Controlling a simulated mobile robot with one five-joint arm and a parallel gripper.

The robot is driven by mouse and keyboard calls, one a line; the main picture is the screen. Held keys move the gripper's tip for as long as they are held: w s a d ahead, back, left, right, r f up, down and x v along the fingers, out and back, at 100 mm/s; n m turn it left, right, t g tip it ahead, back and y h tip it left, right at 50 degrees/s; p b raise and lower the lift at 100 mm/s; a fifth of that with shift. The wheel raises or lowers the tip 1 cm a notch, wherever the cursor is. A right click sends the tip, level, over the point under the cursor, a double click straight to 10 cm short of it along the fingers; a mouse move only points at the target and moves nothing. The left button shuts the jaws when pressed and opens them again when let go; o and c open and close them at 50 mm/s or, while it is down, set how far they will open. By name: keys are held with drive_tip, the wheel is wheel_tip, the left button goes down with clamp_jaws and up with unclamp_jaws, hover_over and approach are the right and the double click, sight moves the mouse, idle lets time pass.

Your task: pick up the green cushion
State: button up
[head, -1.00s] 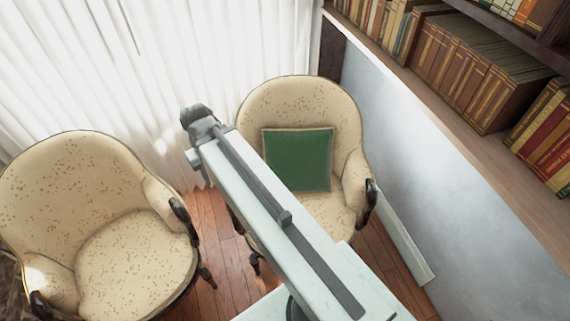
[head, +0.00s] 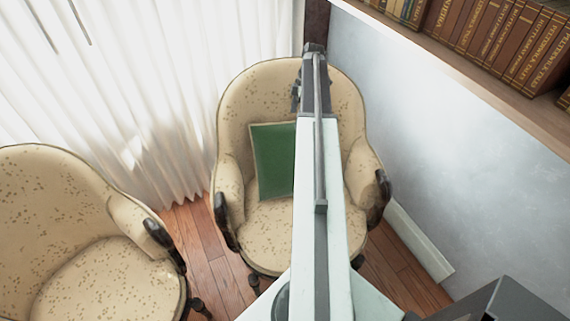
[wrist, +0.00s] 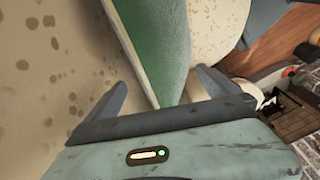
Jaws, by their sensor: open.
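The green cushion (head: 273,160) leans on the backrest of the cream spotted armchair (head: 262,95) in the head view. My arm crosses in front of the chair and hides the cushion's right part. In the wrist view the cushion (wrist: 160,45) is close, seen edge-on, with its lower corner reaching down between the finger tips. My gripper (wrist: 160,90) is open, with one finger on each side of that corner. I cannot tell whether either finger touches it. In the head view my gripper's fingers are not clearly seen.
A second spotted armchair (head: 75,235) stands at the left. White curtains (head: 130,100) hang behind the chairs. A bookshelf (head: 470,62) runs along the grey wall (head: 430,150) at the right. Some wooden floor (head: 215,250) shows between the chairs.

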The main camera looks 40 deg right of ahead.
drive_tip(key=shift+s+d+f, duration=0.1)
drive_tip(key=shift+d+f, duration=0.05)
drive_tip(key=shift+d, duration=0.5)
drive_tip(key=b+x, duration=0.7)
drive_tip(key=shift+a+f, duration=0.3)
drive_tip(key=c, duration=1.8)
drive_tip(key=shift+c, duration=0.2)
drive_tip(key=shift+r, duration=0.1)
